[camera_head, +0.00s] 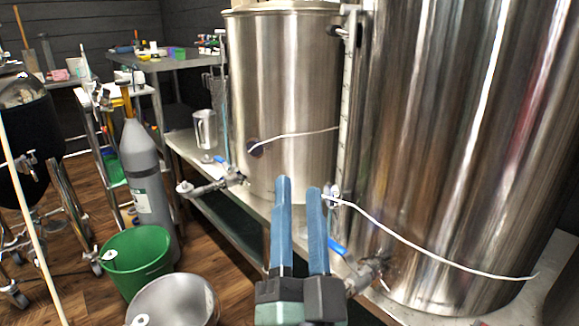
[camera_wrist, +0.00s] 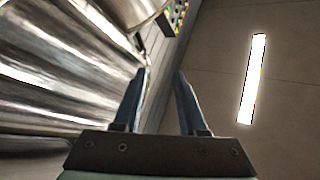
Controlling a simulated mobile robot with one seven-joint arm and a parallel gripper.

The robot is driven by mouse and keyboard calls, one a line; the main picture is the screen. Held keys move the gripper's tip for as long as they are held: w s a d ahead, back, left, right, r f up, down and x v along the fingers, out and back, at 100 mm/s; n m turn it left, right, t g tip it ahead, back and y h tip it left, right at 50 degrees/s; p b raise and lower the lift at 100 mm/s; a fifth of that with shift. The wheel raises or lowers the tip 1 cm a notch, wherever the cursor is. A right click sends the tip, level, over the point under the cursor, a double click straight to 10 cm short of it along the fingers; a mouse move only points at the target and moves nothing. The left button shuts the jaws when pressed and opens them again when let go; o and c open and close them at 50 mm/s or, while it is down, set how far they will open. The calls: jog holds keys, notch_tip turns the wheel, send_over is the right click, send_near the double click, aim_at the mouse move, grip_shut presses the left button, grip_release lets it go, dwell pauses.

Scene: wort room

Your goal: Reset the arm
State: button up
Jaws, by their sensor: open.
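My gripper (camera_head: 299,186) points up and away at the lower middle of the head view, with two blue fingers apart and nothing between them. In the wrist view my gripper (camera_wrist: 160,72) also shows open and empty, with the ceiling and the side of a steel vessel behind it. In the head view the fingers overlap the lower part of the smaller steel vessel (camera_head: 285,95) and the gap beside the larger steel vessel (camera_head: 460,140). I cannot tell how far they are from the metal.
A blue-handled valve (camera_head: 365,270) sits just right of my gripper, and another valve (camera_head: 210,186) is to its left. A white cable (camera_head: 430,244) hangs across the larger vessel. A green bucket (camera_head: 135,262), a steel pot (camera_head: 175,303) and a grey gas cylinder (camera_head: 150,180) stand at the left.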

jog(key=s+a+r+n+t+p, duration=0.1)
jog(key=s+r+n+t+p, duration=0.2)
jog(key=r, duration=1.2)
jog(key=s+r+n+p, duration=0.3)
jog(key=s+r+n, duration=0.15)
jog(key=r, duration=1.05)
notch_tip(320, 180, up, 36)
jog(key=p, duration=3.7)
jog(key=shift+s+a+r, duration=0.15)
jog(key=shift+s+a, duration=0.05)
jog(key=shift+o, duration=0.7)
jog(key=shift+r+p, duration=0.25)
jog(key=shift+p, duration=0.1)
jog(key=shift+d+f, duration=0.1)
